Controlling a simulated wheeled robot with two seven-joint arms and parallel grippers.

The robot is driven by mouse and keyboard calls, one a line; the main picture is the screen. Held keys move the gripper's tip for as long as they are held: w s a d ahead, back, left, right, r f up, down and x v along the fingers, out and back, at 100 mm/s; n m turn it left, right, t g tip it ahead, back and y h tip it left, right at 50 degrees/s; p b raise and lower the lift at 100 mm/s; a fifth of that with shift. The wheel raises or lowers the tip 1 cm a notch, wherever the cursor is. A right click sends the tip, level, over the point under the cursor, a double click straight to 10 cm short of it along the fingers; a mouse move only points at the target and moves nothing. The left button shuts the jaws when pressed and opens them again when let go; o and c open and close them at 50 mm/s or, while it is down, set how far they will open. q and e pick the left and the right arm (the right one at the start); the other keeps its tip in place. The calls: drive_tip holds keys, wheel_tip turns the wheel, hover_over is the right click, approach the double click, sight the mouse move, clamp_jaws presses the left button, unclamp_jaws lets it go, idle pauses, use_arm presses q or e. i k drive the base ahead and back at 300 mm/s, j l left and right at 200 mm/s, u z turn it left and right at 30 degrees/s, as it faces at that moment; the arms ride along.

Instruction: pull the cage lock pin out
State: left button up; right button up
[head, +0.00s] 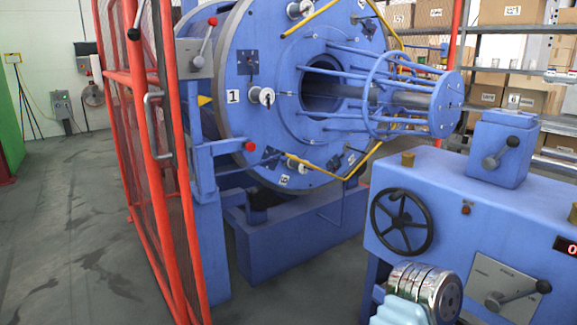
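The blue cage disc (236,60) of the strander stands upright in the middle of the head view, with numbered positions on its face. A red knob (249,146) sits at the end of a short blue bracket (222,148) that reaches from the blue post to the disc's lower left edge. It looks like the cage lock pin, and it appears seated in the bracket; its shaft is hidden. Neither of my grippers is in view.
A red mesh guard (145,140) stands left of the disc. A lever with a red knob (213,21) is on a grey box above the bracket. A blue cabinet with a black handwheel (402,222) fills the lower right. Open floor (75,235) lies at left.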

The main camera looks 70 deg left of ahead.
sight(250, 146)
drive_tip(key=u, duration=2.45)
